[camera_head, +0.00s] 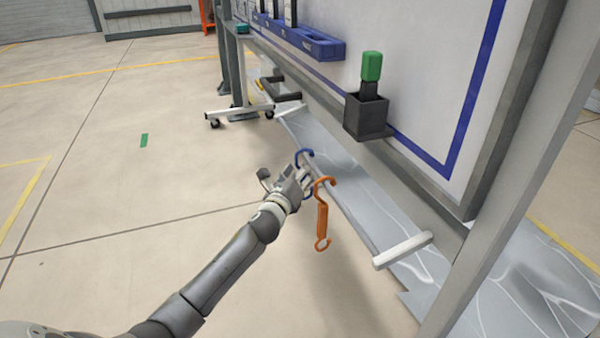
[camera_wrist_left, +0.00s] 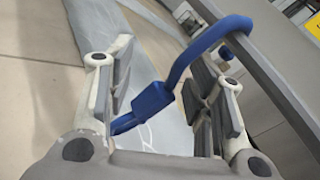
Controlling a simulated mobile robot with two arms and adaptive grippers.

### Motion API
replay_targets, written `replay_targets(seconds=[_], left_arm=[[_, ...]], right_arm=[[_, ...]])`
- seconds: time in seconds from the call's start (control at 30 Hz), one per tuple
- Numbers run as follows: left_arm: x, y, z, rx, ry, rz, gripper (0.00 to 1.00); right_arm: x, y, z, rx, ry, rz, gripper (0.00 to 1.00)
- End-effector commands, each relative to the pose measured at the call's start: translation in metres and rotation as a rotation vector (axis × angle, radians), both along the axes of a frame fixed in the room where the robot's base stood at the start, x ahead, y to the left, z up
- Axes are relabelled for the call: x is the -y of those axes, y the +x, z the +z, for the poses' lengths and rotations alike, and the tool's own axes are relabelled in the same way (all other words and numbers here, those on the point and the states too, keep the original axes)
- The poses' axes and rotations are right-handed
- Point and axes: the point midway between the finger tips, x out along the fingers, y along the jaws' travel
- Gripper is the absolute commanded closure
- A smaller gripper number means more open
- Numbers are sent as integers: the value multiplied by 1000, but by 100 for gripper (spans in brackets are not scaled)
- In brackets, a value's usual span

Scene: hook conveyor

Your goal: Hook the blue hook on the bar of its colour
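The blue hook (camera_wrist_left: 152,100) is in the left wrist view, its upper curve over the edge of a grey bar (camera_wrist_left: 285,85). Its block-like body lies between the fingers of my left gripper (camera_wrist_left: 163,75). The fingers stand wide apart, with a gap beside the hook on the left finger's side. In the head view the blue hook's curve (camera_head: 304,153) shows just above my left gripper (camera_head: 298,178), which hides part of its body. The grey bar (camera_head: 350,213) shows no blue colour that I can make out. My right gripper is out of view.
An orange hook (camera_head: 322,220) hangs close to the right of my left gripper. A white end piece (camera_head: 403,250) stands out farther right. A dark holder (camera_head: 367,116) with a green-topped item (camera_head: 371,67) is on the board. The floor at left is clear.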

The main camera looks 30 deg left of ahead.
Motion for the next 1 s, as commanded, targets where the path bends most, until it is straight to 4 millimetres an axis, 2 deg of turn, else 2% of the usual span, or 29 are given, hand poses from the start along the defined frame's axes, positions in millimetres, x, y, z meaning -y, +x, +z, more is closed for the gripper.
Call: replay_targets(seconds=[0.33, 0.47, 0.63, 1.0], left_arm=[[0, 0, 0, 1, 0, -1, 42], [1, -6, 0, 0, 1, -1, 42], [4, -29, -1, -1, 3, -3, 42], [13, -98, -1, -2, 1, -1, 42]], right_arm=[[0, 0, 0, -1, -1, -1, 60], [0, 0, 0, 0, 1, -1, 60], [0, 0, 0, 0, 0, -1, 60], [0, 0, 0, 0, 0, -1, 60]])
